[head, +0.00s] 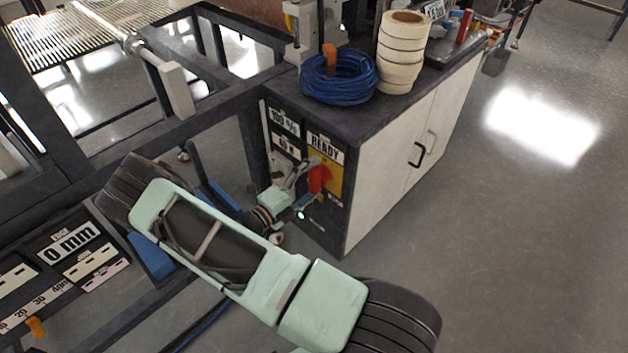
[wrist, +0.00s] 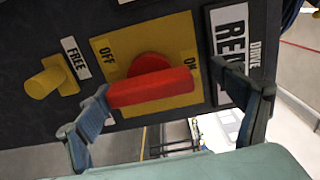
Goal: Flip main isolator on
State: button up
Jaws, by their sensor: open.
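The main isolator is a red rotary handle (wrist: 150,88) on a yellow plate (wrist: 175,42) marked OFF and ON. In the wrist view the handle lies nearly level across the picture, below both labels; I cannot tell from this which label it is set to. My gripper (wrist: 161,82) is open, with one finger near each end of the handle. I cannot tell whether either finger touches it. In the head view the red handle (head: 319,178) is on the end of the cabinet, and my gripper (head: 292,190) is close in front of it, partly hidden.
A yellow knob (wrist: 45,77) beside a FREE label is left of the plate. A READY display (head: 325,147) is above the isolator. The cabinet (head: 400,150) carries a blue cable coil (head: 338,80) and stacked tape rolls (head: 401,55).

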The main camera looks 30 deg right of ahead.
aim_at(323, 146)
jog(key=r, duration=0.8)
jog(key=shift+w+r, duration=0.3)
jog(key=shift+s+a+r, duration=0.25)
jog(key=shift+a+r, duration=0.1)
jog(key=shift+r, duration=0.25)
jog(key=shift+d+f, duration=0.2)
jog(key=shift+d, duration=0.05)
jog(key=shift+w+a+f, duration=0.15)
jog(key=shift+a+f, duration=0.45)
jog(key=p+v, duration=0.2)
jog(key=v, duration=1)
jog(key=shift+a+f+y, duration=0.25)
jog(key=shift+a+y, duration=0.05)
jog(key=shift+a, duration=0.05)
jog(key=shift+p, duration=0.4)
